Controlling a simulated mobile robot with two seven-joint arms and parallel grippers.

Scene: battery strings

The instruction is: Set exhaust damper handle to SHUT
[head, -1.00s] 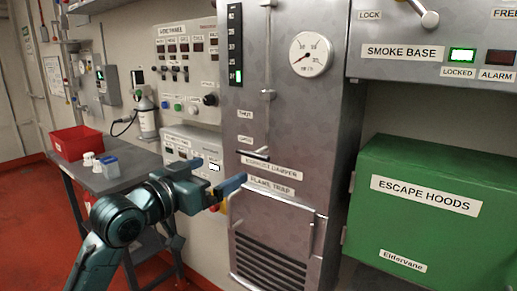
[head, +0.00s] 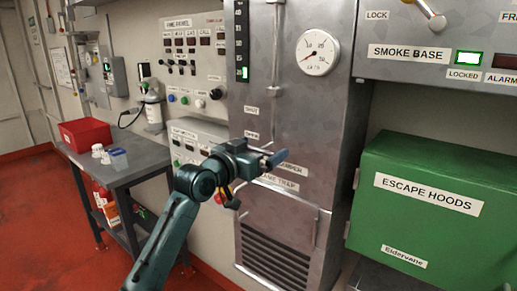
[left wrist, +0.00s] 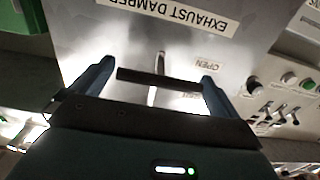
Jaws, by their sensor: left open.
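The exhaust damper is on the grey metal cabinet (head: 295,110), with a vertical rod (head: 275,70) above it. Small SHUT (head: 251,110) and OPEN (head: 252,136) labels sit one above the other, SHUT higher. My left gripper (head: 276,159) is at the panel below the OPEN label and partly covers the EXHAUST DAMPER label. It hides the handle in the head view. In the upside-down left wrist view, the dark handle bar (left wrist: 158,80) lies crosswise between my open fingers. I cannot tell if they touch it. My right gripper is not in view.
A dial gauge (head: 315,53) is above right on the cabinet. A green ESCAPE HOODS box (head: 430,200) stands to the right. On the left, a grey table (head: 135,170) holds a red bin (head: 85,134) and small containers.

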